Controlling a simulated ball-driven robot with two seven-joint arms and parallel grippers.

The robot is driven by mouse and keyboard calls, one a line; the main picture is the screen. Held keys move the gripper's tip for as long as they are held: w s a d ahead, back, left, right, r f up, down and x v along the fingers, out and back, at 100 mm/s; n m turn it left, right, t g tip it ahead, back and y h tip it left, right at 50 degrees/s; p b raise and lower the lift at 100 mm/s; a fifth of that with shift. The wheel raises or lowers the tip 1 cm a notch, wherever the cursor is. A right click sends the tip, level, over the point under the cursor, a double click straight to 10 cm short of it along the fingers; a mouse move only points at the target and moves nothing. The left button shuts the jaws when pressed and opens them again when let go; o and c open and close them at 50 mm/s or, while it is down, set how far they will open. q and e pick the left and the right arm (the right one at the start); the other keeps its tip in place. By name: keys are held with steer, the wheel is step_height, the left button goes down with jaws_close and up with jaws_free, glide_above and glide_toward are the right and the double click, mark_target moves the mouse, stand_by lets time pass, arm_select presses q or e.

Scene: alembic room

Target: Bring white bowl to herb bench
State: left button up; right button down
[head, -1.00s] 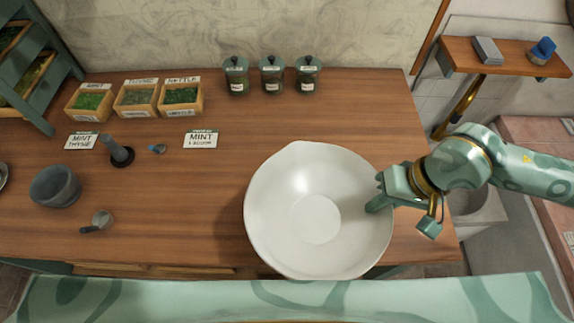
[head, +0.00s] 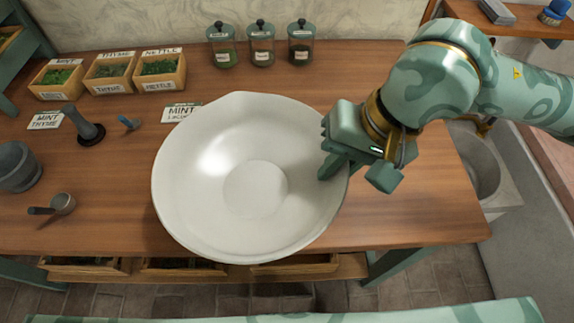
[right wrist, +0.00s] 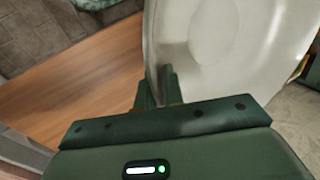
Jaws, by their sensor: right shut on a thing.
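The white bowl (head: 255,190) is large, wide and empty, with a small spout at its back rim. My right gripper (head: 328,165) is shut on the bowl's right rim, one finger showing inside the bowl. In the right wrist view the bowl's wall (right wrist: 190,50) passes between the fingers (right wrist: 158,88). My left gripper is in neither view.
Three lidded jars (head: 262,43) and wooden herb boxes (head: 108,73) stand along the back. A label card (head: 180,112) is partly behind the bowl. A pestle (head: 84,125), a mortar (head: 18,165) and a small scoop (head: 60,204) are at left. The bench's right end is clear.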

steer(key=w+d+f+b, duration=0.1)
steer(key=w+f, duration=0.2)
steer(key=w, duration=0.1)
steer(key=w+d+f+b, duration=0.1)
steer(key=w+f, duration=0.2)
steer(key=w, duration=0.2)
steer(key=w+d+f+b, duration=0.1)
steer(key=w+f, duration=0.2)
steer(key=w, duration=0.1)
steer(key=shift+w+d+f, duration=0.15)
steer(key=shift+d+f, duration=0.1)
steer(key=shift+d, duration=0.15)
steer(key=f, duration=0.1)
steer(key=f+b, duration=0.1)
steer(key=f, duration=0.1)
steer(key=shift+w+d+f, duration=0.1)
steer(key=shift+w+f, duration=0.15)
steer(key=shift+f, duration=0.1)
steer(key=shift+r, duration=0.1)
steer(key=c, duration=1.7)
jaws_free()
steer(key=shift+c, duration=0.2)
steer(key=shift+o, duration=1.1)
steer(key=shift+s, duration=0.1)
